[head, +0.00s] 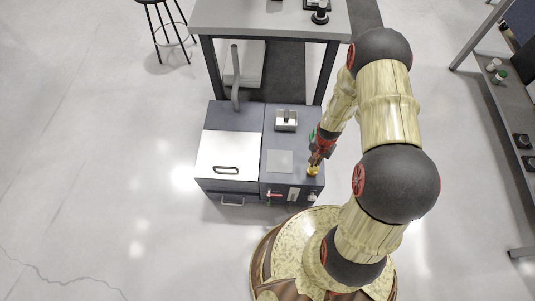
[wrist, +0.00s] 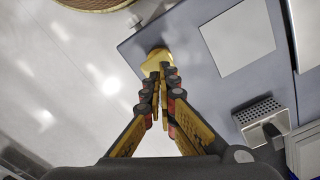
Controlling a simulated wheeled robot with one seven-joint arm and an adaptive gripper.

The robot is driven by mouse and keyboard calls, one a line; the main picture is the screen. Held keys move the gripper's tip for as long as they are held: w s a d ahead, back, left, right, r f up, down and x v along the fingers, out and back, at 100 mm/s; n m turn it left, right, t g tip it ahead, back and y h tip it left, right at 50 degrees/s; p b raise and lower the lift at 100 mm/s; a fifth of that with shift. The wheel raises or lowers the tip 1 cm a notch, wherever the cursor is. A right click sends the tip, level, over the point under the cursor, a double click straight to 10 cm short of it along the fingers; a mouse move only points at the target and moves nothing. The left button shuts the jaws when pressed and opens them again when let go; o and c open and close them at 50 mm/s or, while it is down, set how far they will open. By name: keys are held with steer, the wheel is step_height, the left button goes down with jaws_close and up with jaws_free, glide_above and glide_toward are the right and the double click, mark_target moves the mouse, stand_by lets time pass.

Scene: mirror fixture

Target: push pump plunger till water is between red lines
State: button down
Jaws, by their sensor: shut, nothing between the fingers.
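The machine (head: 235,118) is a dark blue-grey cabinet on the floor. A yellow-brass knob, seemingly the pump plunger (head: 312,172), stands at the right front corner of its top. It also shows in the wrist view (wrist: 153,56), right at my fingertips. My gripper (head: 315,161) is shut with nothing between its fingers, and its tips (wrist: 160,72) point down at the knob. I cannot tell whether they touch it. A small pale gauge-like panel (head: 293,194) is on the machine's front. The water level and red lines are too small to make out.
A red-handled valve (head: 274,195) and a round knob (head: 311,197) are on the front. A metal box with a dark handle (head: 286,120) and a pale plate (head: 280,161) are on top. A steel lid (head: 228,155) covers the left side. A table (head: 265,18) stands behind.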

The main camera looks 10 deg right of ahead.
steer(key=shift+f, duration=0.15)
steer(key=shift+f+b, duration=1.55)
steer(key=shift+f, duration=0.7)
steer(key=shift+r, duration=0.15)
steer(key=shift+r+p, duration=3.5)
steer(key=shift+r, duration=0.95)
